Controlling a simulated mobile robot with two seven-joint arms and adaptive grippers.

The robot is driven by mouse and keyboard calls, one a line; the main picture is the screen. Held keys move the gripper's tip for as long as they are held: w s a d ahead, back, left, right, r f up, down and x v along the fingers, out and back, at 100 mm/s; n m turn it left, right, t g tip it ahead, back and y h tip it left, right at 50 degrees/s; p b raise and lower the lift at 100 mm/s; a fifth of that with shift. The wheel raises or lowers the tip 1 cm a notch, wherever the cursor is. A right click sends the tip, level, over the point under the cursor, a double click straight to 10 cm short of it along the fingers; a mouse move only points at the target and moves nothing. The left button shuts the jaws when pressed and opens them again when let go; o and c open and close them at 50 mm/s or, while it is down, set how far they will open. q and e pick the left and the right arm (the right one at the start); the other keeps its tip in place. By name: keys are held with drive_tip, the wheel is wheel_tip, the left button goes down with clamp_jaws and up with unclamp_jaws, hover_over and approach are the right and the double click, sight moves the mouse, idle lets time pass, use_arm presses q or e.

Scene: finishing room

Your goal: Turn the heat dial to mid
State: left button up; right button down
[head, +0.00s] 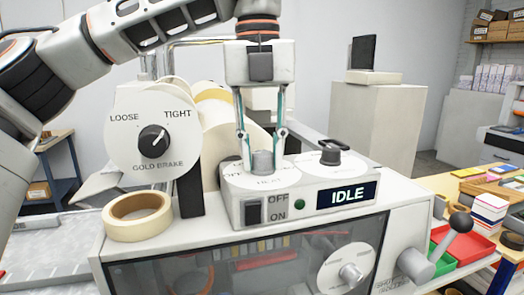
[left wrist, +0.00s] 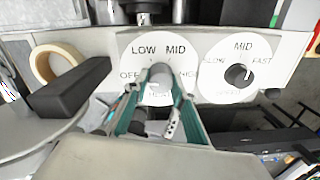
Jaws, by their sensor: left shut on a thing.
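The heat dial (head: 263,162) is a grey knob on a white round plate, on top of the machine's control box. In the left wrist view the heat dial's plate (left wrist: 139,50) reads OFF, LOW, MID and HIGH around the knob (left wrist: 160,73). My left gripper (head: 262,148) points down from above, its two fingers closed on opposite sides of the knob. The fingers also flank the knob in the left wrist view. I cannot tell for certain which label the knob points at. My right gripper is not in view.
Right of the heat dial is a speed dial (head: 330,156) with a black knob. The box front has an OFF/ON switch (head: 253,213), a green lamp (head: 299,205) and an IDLE display (head: 346,195). A gold brake dial (head: 153,141) and a tape roll (head: 137,217) are at left.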

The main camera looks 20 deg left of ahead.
use_arm(q)
drive_tip(key=m, duration=0.5)
drive_tip(key=shift+m, duration=0.4)
drive_tip(key=m, duration=0.6)
drive_tip(key=shift+w+a, duration=0.1)
drive_tip(key=m, duration=0.5)
drive_tip(key=shift+m+g, duration=0.3)
drive_tip(key=shift+m, duration=0.1)
drive_tip(key=m, duration=0.5)
drive_tip(key=shift+w+m, duration=0.1)
drive_tip(key=shift+m, duration=0.3)
drive_tip(key=o, duration=1.1)
